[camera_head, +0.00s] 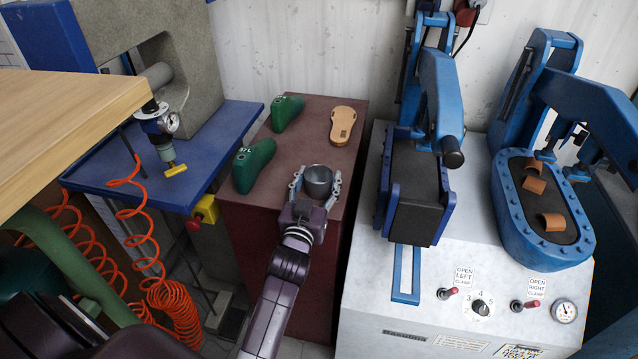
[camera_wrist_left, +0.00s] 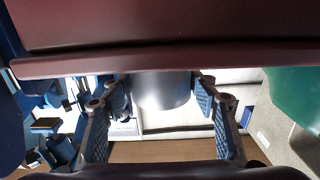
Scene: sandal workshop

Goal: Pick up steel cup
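The steel cup (camera_head: 318,181) stands upright near the front right of the dark red bench top (camera_head: 290,140). My left gripper (camera_head: 316,184) reaches in from the front, one finger on each side of the cup. The fingers look spread, with narrow gaps beside the cup; contact is hard to judge. In the left wrist view, which appears upside down, the cup (camera_wrist_left: 160,90) shows between the two finger pads, and the bench edge hides its base. My right gripper is in neither view.
Two green shoe lasts (camera_head: 254,165) (camera_head: 287,112) and a tan sandal sole (camera_head: 343,125) lie on the same bench. A blue and white press machine (camera_head: 420,280) stands to the right. Orange coiled hoses (camera_head: 172,300) hang at the left, below a wooden tabletop (camera_head: 60,110).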

